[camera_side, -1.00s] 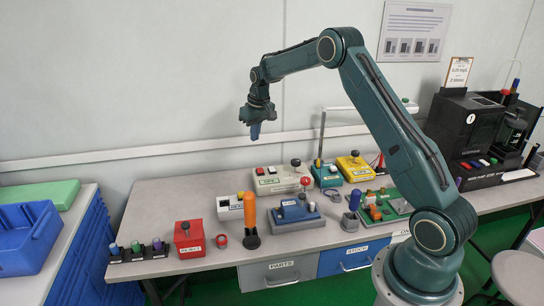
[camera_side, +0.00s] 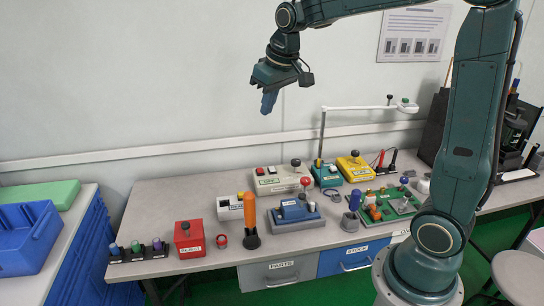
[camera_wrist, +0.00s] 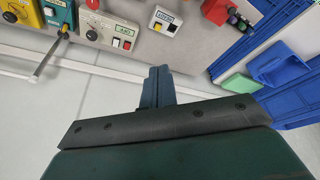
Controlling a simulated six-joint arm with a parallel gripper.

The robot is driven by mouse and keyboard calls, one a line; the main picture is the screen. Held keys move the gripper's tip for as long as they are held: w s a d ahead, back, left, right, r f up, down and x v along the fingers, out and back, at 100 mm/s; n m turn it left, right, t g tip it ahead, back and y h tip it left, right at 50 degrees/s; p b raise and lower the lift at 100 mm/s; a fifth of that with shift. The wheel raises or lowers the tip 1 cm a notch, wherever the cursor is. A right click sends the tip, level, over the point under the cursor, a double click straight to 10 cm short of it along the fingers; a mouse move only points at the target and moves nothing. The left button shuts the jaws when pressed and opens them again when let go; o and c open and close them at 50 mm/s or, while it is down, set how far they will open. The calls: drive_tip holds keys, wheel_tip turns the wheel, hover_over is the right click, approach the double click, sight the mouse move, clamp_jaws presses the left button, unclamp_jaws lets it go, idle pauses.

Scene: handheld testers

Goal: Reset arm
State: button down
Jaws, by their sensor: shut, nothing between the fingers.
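My gripper (camera_side: 269,102) hangs high above the table in the side view, well clear of every object, with its fingers pointing down. Its fingers are together and hold nothing. In the wrist view the closed fingers (camera_wrist: 157,82) show in the middle, with the table's devices beyond them along the top edge.
The table (camera_side: 150,205) carries a red box (camera_side: 189,238), an orange-handled tool (camera_side: 250,218), a blue device (camera_side: 297,210), a grey box (camera_side: 283,178), a yellow box (camera_side: 355,168) and a green board (camera_side: 390,203). A thin lamp (camera_side: 365,107) rises behind. A blue bin (camera_side: 28,237) stands left.

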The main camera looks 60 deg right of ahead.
drive_tip(key=s+a+t, duration=0.1)
drive_tip(key=s+a, duration=0.3)
drive_tip(key=s, duration=0.7)
drive_tip(key=s+a+f+n, duration=0.1)
drive_tip(key=s+a, duration=0.3)
drive_tip(key=s, duration=0.8)
drive_tip(key=shift+a+f+t+y, duration=0.15)
drive_tip(key=shift+f+t+y, duration=0.15)
drive_tip(key=shift+t, duration=0.1)
